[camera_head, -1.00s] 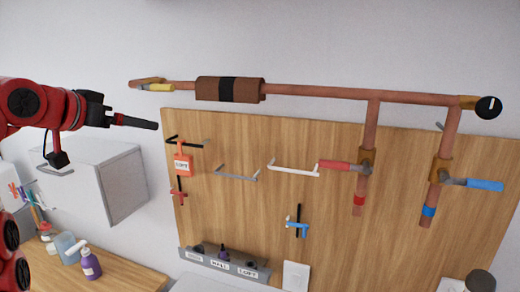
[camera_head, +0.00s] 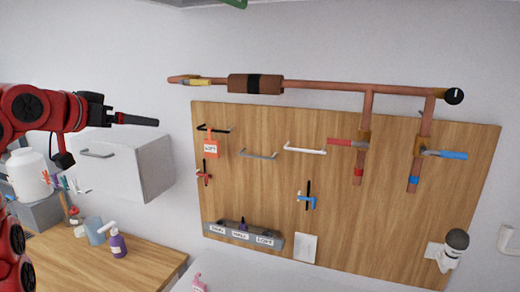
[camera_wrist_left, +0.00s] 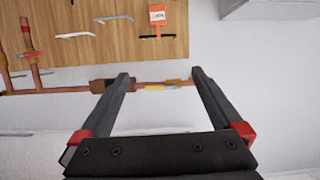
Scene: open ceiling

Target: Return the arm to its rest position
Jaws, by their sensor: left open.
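My left arm comes in from the left in the head view, bent, with its gripper (camera_head: 138,120) pointing right in front of the white wall and cabinet. In the left wrist view the two black fingers of the gripper (camera_wrist_left: 160,80) stand wide apart with nothing between them touching. Beyond them is the copper pipe (camera_wrist_left: 65,90) with a yellow-handled valve (camera_wrist_left: 160,87). My right gripper does not show in either view.
A wooden board (camera_head: 270,190) on the wall carries copper pipes (camera_head: 325,85), red and blue valve handles, hooks and a labelled tray (camera_head: 240,236). A white cabinet (camera_head: 142,165) is behind my arm. A purple bottle (camera_head: 118,245) stands on the wooden counter (camera_head: 90,270).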

